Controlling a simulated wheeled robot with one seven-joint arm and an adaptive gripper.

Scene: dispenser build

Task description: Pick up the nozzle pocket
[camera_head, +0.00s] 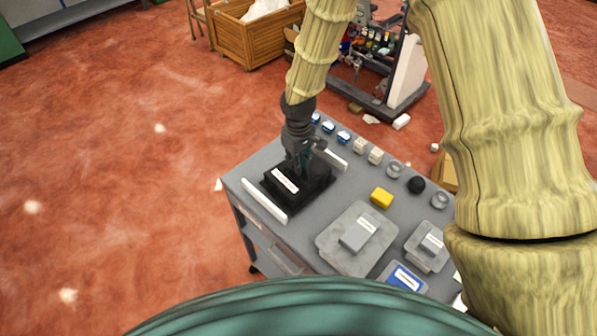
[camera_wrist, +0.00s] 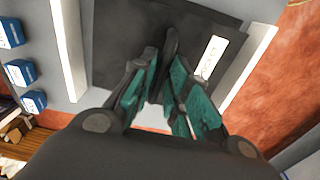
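The nozzle pocket appears to be the black block with a white label (camera_head: 285,180) near the left end of the grey cart top. In the wrist view it is the dark square plate (camera_wrist: 115,40), with a label partly readable as "…CKET". My gripper (camera_head: 305,158) points down over its far side in the head view. In the wrist view my gripper's teal-padded fingers (camera_wrist: 166,62) stand on either side of a dark upright ridge (camera_wrist: 171,42) on the block. The fingers are close to the ridge; whether both press on it I cannot tell.
White strips lie on both sides of the block, one at the front edge (camera_head: 264,202). Several blue and white cubes line the far edge. A yellow block (camera_head: 381,198), a dark ball (camera_head: 416,185) and a grey plate with a labelled block (camera_head: 335,250) lie to the right.

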